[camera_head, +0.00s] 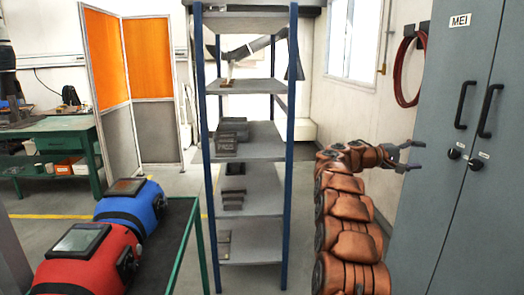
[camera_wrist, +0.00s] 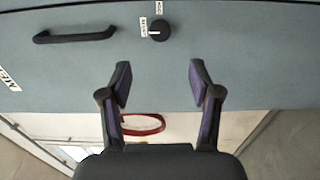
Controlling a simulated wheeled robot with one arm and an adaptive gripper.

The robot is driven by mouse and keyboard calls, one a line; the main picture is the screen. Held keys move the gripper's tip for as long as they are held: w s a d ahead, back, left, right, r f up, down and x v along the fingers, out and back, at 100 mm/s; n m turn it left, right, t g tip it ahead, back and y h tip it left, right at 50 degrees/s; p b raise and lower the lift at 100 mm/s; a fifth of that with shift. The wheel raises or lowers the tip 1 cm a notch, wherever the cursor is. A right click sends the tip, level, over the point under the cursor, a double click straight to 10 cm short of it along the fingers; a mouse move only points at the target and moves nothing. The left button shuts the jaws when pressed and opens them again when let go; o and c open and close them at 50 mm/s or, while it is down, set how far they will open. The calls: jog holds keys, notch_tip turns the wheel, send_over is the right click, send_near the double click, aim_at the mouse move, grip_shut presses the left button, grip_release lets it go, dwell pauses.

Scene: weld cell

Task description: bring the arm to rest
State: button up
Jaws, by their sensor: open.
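My gripper (camera_head: 416,156) is at the end of my copper-coloured arm, in front of the grey cabinet (camera_head: 461,187) at the right. Its fingers are open and empty, and they also show in the wrist view (camera_wrist: 159,85). The fingertips point toward the cabinet door, close to a black round knob (camera_wrist: 159,30) with small labels. A black bar handle (camera_wrist: 75,35) lies left of the knob in the wrist view. I cannot tell the exact gap between fingertips and door.
A blue-posted shelf (camera_head: 255,203) with dark blocks stands in the middle. A green workbench (camera_head: 57,127) and orange screens (camera_head: 148,59) stand behind. A red hose (camera_head: 402,72) hangs on the wall.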

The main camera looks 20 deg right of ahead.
jog(key=shift+a, duration=0.1)
jog(key=s+a+f+n+t+y+p, duration=0.1)
jog(key=s+a+f+t+y+p, duration=0.15)
jog(key=a, duration=0.55)
jog(key=s+a+f+n+t+y+p, duration=0.1)
jog(key=s+a+y, duration=0.15)
jog(key=a, duration=0.65)
jog(key=s+a+f+n+t+y+p, duration=0.15)
jog(key=a+y, duration=0.25)
jog(key=a, duration=0.4)
jog(key=s+a+f+g+y+p, duration=0.1)
jog(key=s+a+f+y+p, duration=0.1)
jog(key=s+a, duration=1.3)
jog(key=s+a+f+y+p, duration=0.3)
jog(key=s+a+y, duration=0.3)
jog(key=s+a, duration=0.8)
jog(key=shift+s+a+f+g+p, duration=0.25)
jog(key=shift+s+a+g+p, duration=0.15)
jog(key=shift+s+p, duration=0.55)
jog(key=shift+s+m, duration=0.2)
jog(key=shift+m, duration=0.05)
